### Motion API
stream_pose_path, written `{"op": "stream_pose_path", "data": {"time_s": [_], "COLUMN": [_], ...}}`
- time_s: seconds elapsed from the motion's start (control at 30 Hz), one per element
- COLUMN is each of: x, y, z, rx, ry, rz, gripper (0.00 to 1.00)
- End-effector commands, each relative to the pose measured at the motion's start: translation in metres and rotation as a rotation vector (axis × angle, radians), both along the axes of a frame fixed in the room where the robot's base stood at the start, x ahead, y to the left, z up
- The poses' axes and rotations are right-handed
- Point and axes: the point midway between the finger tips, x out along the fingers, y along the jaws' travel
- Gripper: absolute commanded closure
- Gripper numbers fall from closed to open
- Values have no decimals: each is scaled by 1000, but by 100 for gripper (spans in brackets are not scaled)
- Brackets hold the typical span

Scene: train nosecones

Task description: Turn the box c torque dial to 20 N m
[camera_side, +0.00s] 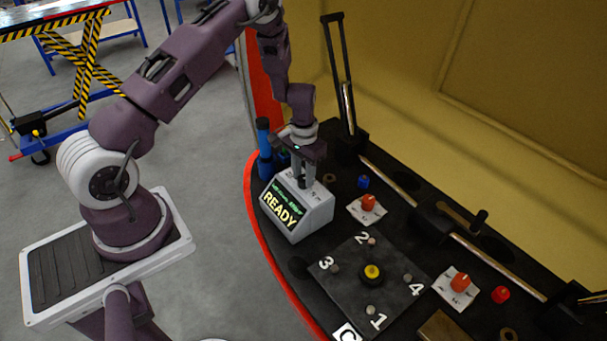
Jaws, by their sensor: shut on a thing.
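The grey torque box (306,215) stands on the dark desk, with a green-lit display strip and a sloped screen (281,208) reading "READY". My gripper (303,182) points down at the top of this box, behind the screen. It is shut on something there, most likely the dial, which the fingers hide. The dial's setting and the small display text are too small to read. A white label with "C" (347,333) lies at the front edge of a dark plate (345,290) marked 1 to 3 and beyond, with a yellow-topped knob (372,272) in its middle.
Two red knobs on white plates, one near (368,202) and one farther right (460,282), sit right of the box. A blue cap (363,182) and a red cap (500,294) lie loose. Blue cylinders (264,145) stand left of my gripper. A lever (340,75) rises behind.

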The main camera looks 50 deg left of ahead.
Motion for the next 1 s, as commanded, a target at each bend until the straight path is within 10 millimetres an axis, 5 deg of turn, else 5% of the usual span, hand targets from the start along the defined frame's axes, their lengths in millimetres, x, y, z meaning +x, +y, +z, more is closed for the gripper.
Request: {"op": "stream_pose_path", "data": {"time_s": [1.0], "x": [0], "y": [0], "z": [1], "rx": [0], "ry": [0], "rz": [684], "gripper": [100]}}
